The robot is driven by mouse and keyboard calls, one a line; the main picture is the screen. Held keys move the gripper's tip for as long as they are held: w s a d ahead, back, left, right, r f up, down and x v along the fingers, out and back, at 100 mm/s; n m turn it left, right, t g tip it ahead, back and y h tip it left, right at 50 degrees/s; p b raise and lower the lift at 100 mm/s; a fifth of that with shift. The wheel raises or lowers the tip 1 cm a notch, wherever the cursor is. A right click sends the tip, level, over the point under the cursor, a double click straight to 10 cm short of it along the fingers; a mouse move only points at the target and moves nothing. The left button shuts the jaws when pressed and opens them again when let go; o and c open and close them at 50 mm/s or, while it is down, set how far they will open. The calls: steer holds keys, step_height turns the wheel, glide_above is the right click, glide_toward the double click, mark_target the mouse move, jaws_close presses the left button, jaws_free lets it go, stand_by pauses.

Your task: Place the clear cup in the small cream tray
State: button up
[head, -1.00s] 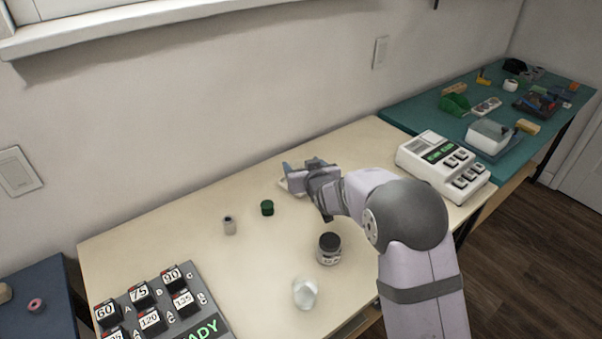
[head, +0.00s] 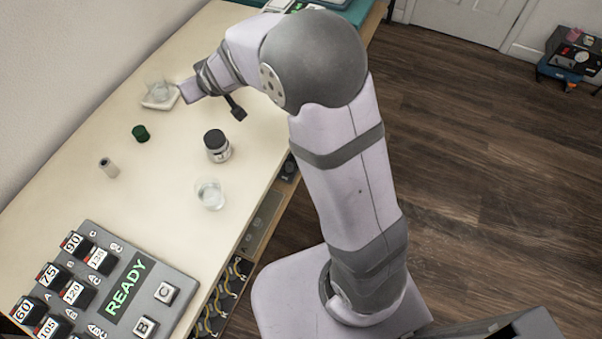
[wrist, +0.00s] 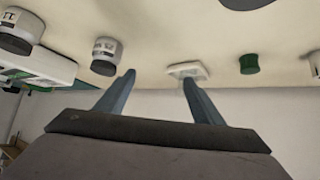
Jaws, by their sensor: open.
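The small cream tray (head: 168,103) lies toward the back of the bench. A clear cup (head: 157,88) appears to stand upright in it. The tray also shows in the wrist view (wrist: 187,72), where the cup is hard to make out. My gripper (head: 184,93) is just right of the tray in the head view, with its tips hard to see there. In the wrist view my gripper's fingers (wrist: 157,82) are spread with nothing between them, pointing toward the tray. A second clear vessel (head: 210,194) stands near the bench's front edge.
A dark-lidded jar (head: 217,147), a green cap (head: 140,133) and a small grey cylinder (head: 109,168) stand on the bench. A labelled READY panel (head: 115,283) fills the near left end. Bare bench surface lies between the small items.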

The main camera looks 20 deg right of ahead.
steer(key=s+d+f+g, duration=0.1)
steer(key=s+d, duration=0.2)
steer(key=s, duration=0.2)
steer(key=s+d+f+m+g+h, duration=0.1)
steer(key=s+d+f+g, duration=0.1)
steer(key=s+d, duration=0.2)
steer(key=s+d+f+g+h, duration=0.1)
steer(key=s+d, duration=0.2)
steer(key=s, duration=0.4)
steer(key=shift+d+f+m+g, duration=0.15)
steer(key=shift+f+m+g, duration=0.1)
steer(key=shift+m+g, duration=0.05)
steer(key=s+d+f+g, duration=0.1)
steer(key=s+d+g, duration=0.1)
steer(key=s, duration=0.6)
steer(key=s+d+f+m+g, duration=0.1)
steer(key=s+d+g, duration=0.1)
steer(key=s, duration=0.7)
steer(key=shift+s+d+f+g, duration=0.25)
steer(key=shift+s+g, duration=0.05)
steer(key=shift+r, duration=0.1)
